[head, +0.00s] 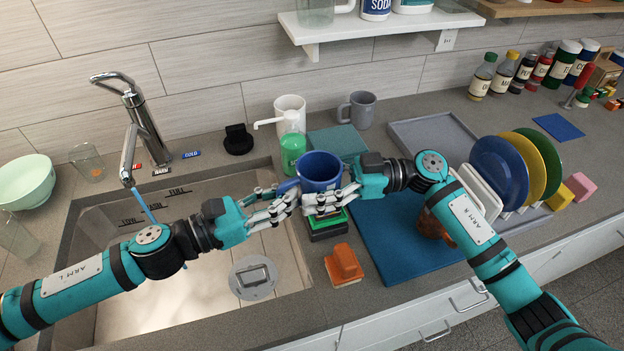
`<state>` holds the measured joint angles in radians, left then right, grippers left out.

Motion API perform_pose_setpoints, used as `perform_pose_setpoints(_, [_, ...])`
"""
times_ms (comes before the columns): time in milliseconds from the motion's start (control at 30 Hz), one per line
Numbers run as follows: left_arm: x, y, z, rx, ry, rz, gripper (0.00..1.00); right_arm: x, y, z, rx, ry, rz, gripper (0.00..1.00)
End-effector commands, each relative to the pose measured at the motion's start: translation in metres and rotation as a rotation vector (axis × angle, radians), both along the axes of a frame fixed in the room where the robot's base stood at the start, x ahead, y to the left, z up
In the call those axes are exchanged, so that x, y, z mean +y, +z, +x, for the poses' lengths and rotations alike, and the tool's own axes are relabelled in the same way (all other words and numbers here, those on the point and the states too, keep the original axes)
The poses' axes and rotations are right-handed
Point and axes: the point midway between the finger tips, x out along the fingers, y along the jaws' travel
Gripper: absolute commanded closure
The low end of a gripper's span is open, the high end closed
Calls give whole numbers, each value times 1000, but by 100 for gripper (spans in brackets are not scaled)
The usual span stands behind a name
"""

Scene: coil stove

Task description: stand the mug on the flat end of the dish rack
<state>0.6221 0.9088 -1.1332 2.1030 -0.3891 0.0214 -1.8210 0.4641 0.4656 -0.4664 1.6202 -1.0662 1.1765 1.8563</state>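A blue mug (320,168) is held upright above the counter strip right of the sink, its handle toward the left. My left gripper (287,200) has its fingers together at the handle and appears shut on it. My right gripper (325,200) reaches in from the right, with its fingers in front of the mug's lower part; whether they grip it is unclear. The white dish rack (482,190) holds blue, yellow and green plates on edge; my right arm partly covers it. A flat grey tray (433,137) lies behind the rack's left side.
A grey mug (360,108), a white cup (290,106) and a green soap bottle (292,145) stand behind the grippers. The sink (200,300) is left.

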Motion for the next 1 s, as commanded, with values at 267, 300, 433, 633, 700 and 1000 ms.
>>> perform_pose_setpoints(267, [-1, 1, -2, -2, -6, -2, 100, -1, 0, 1, 0, -4, 0, 74])
perform_pose_setpoints(300, [-1, 1, -2, -2, -6, -2, 100, -1, 0, 1, 0, -4, 0, 74])
perform_pose_setpoints(433, [-1, 1, -2, -2, -7, -2, 100, -1, 0, 1, 0, -5, 0, 75])
perform_pose_setpoints(633, [-2, 1, -3, -1, -9, -3, 73, -1, 1, 2, -1, -7, 1, 75])
perform_pose_setpoints(700, [-2, 1, -3, 0, -10, -3, 67, -1, 1, 2, -1, -8, 1, 75])
perform_pose_setpoints(1000, [-2, 1, -6, 1, -14, -5, 67, -2, 1, 4, -2, -14, 0, 74])
